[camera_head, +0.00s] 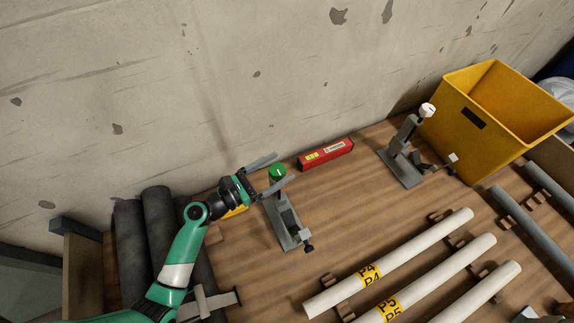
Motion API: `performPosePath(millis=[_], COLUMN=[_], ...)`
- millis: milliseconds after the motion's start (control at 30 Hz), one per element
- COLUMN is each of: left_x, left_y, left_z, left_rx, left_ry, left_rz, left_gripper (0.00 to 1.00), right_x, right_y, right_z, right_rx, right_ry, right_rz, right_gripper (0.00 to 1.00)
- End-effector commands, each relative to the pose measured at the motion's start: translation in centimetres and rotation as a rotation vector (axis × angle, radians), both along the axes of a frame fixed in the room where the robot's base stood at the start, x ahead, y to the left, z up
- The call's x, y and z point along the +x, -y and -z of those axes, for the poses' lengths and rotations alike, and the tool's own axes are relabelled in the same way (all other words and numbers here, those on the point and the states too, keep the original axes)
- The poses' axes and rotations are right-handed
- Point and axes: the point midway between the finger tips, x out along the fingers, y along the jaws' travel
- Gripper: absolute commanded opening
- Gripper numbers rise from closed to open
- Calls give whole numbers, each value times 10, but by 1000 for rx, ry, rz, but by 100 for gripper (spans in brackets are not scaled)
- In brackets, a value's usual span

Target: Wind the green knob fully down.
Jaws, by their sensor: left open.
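The green knob (277,171) is a round cap with a light mark on top. It stands at the upper end of a grey clamp (288,224) on the wooden bench. My left gripper (283,170) comes in from the left with its jaws apart. One finger lies beyond the knob and the other on the near side, so the knob shows between them. I cannot tell whether either finger touches it. My right gripper is not in the picture.
A red box (326,155) lies behind the knob by the wall. A second clamp with a white knob (427,110) stands to the right, beside a yellow bin (487,146). White pipes (392,262) lie on rests in front. Dark pipes (160,240) are at left.

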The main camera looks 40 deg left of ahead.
Motion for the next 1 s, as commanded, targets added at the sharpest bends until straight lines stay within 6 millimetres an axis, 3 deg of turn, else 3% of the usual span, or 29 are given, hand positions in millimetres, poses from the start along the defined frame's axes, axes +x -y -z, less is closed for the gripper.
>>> performPosePath(millis=[200,500,1000], left_x=[30,34,34], left_y=[6,7,7], left_z=[1,0,0], left_rx=[-1,-1,-1], left_ry=[1,-1,0], left_rz=[1,0,0], left_gripper=[89,89,4], right_x=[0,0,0], right_y=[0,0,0], right_z=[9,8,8], right_rx=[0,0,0], right_ry=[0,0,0], right_rz=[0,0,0], right_gripper=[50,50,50])
